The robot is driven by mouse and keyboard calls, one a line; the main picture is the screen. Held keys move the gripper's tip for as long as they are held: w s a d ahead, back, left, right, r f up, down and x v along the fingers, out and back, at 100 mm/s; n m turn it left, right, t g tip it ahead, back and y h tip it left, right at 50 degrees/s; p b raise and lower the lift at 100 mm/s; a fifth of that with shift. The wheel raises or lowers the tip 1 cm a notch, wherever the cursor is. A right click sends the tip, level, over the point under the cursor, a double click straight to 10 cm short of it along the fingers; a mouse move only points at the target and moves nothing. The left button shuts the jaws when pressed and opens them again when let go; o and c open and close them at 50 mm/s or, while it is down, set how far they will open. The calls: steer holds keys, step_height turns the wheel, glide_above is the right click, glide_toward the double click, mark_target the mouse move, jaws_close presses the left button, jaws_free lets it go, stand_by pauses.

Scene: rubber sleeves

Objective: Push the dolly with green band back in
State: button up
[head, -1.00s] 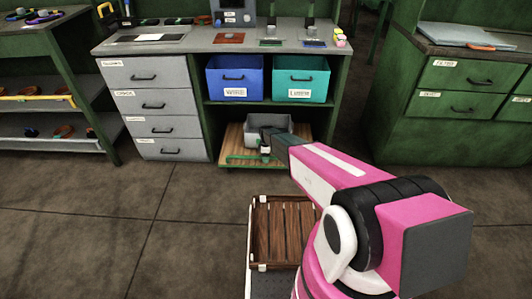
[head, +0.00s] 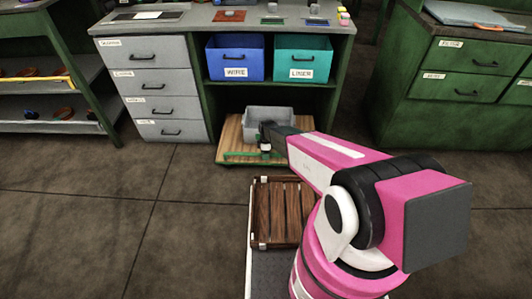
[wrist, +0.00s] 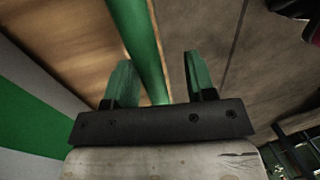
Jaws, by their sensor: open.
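The dolly is a low wooden board (head: 229,144) with a green bar (head: 240,154) along its front, and it carries a grey bin (head: 283,118). It juts out on the floor from the open lower bay of the bench. My gripper (head: 265,148) is at the dolly's front, by the green bar. In the wrist view my gripper (wrist: 160,82) has its two green fingers apart, and the green bar (wrist: 138,35) runs up from the space between them. I cannot tell whether a finger touches the bar. The wooden board also shows in the wrist view (wrist: 75,35).
Above the bay stand a blue bin (head: 236,58) and a teal bin (head: 303,58). Grey drawers (head: 155,95) flank it on the left. A slatted wooden crate (head: 283,212) sits close in front of me. The floor left of the dolly is clear.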

steer(key=shift+r, duration=0.1)
steer(key=w+r, duration=0.3)
steer(key=r, duration=0.7)
steer(key=f, duration=0.3)
steer(key=s+f, duration=0.1)
steer(key=f, duration=0.2)
steer(key=s+f, duration=0.1)
steer(key=f, duration=0.3)
steer(key=shift+f, duration=0.1)
steer(key=shift+c, duration=0.4)
jaws_close()
